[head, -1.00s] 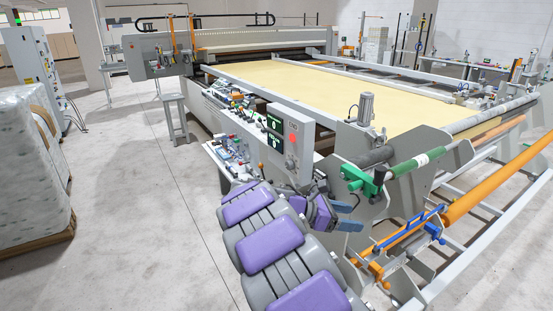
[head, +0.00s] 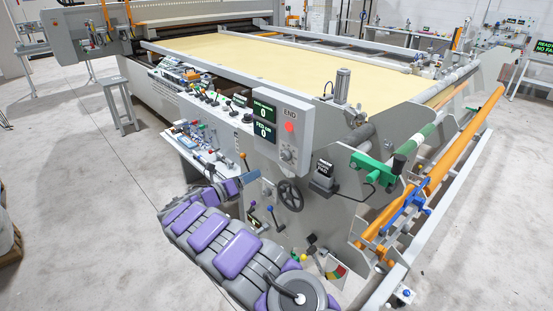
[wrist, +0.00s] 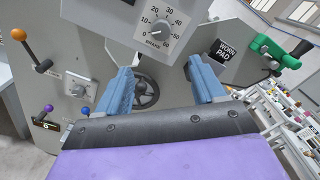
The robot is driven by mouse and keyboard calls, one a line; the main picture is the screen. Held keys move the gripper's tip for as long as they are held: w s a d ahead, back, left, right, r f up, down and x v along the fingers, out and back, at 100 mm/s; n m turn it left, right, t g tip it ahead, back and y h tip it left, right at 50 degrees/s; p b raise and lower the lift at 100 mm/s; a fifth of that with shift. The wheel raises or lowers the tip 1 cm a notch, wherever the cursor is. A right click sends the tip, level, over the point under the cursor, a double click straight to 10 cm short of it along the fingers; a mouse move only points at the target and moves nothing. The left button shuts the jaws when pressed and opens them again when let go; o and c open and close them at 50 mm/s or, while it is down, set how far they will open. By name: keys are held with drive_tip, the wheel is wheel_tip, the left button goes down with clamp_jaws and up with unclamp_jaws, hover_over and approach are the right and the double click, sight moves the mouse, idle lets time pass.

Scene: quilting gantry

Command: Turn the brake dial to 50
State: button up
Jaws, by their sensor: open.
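In the head view the dial (head: 288,155) sits below a red button. My gripper (wrist: 163,73) is open and empty, its two blue fingers apart below the dial and not touching it. In the head view my gripper (head: 251,178) is left of and below the dial, seen partly edge-on.
A black handwheel (head: 289,195) is below the box; it shows between my fingers. An orange-knobbed lever (wrist: 30,52) stands left. A "WORN PAD" box (head: 324,176) and a green clamp (head: 376,166) are on the right.

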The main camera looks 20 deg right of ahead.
sight(284, 158)
drive_tip(key=b+x, duration=0.2)
drive_tip(key=x, duration=1.3)
drive_tip(key=shift+d+f+b, duration=0.15)
drive_tip(key=shift+b, duration=0.15)
drive_tip(key=shift+w+d, duration=0.15)
drive_tip(key=shift+d, duration=0.5)
drive_tip(key=shift+a, duration=0.2)
drive_tip(key=c, duration=1.1)
drive_tip(key=shift+o, duration=0.2)
drive_tip(key=shift+m, duration=0.3)
